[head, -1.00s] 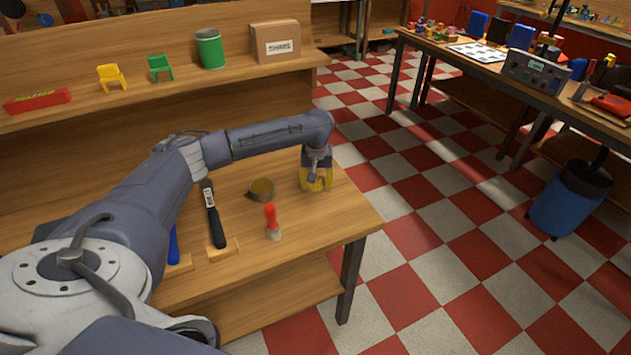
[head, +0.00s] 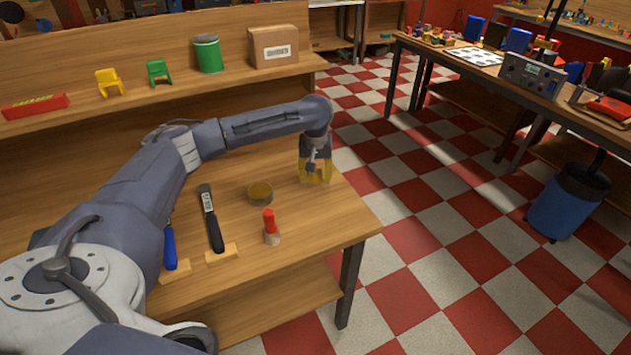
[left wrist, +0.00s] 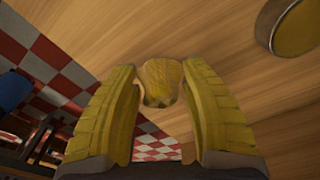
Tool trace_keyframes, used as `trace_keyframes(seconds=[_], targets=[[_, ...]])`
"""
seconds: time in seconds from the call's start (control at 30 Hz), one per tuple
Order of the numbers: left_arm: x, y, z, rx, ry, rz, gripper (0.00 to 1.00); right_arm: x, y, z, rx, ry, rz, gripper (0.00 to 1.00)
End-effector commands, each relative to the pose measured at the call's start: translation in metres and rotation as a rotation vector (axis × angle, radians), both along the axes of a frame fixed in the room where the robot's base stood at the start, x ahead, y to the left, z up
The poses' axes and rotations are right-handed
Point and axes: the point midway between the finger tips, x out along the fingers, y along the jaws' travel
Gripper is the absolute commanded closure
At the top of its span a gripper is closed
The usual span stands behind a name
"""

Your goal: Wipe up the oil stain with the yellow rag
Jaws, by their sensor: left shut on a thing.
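My left gripper (head: 315,174) points down over the far right end of the wooden workbench. In the left wrist view its two yellow ribbed fingers stand on both sides of a small crumpled yellow piece, the yellow rag (left wrist: 160,80), which is held between the fingertips. In the head view the fingers hide the rag almost wholly. I cannot make out the oil stain in either view; the gripper may cover it. I cannot tell whether the rag touches the bench top. My right gripper is not in view.
A round tin (head: 260,194) stands left of the gripper, and shows in the left wrist view (left wrist: 293,27). A red-handled brush (head: 270,228), a black-handled scraper (head: 212,222) and a blue-handled tool (head: 170,248) are nearer. A shelf (head: 140,105) with a green can (head: 207,54) runs behind.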

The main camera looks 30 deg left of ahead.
Motion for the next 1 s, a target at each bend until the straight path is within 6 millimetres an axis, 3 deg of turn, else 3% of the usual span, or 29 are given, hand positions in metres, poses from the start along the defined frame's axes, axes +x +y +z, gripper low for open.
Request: trace_keyframes(seconds=[0.6,1.0], targets=[[0.0,0.001,0.009,0.001,-0.002,0.001,0.93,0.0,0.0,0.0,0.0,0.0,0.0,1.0],[0.0,0.001,0.035,0.001,-0.003,0.001,0.93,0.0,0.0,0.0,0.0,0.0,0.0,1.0]])
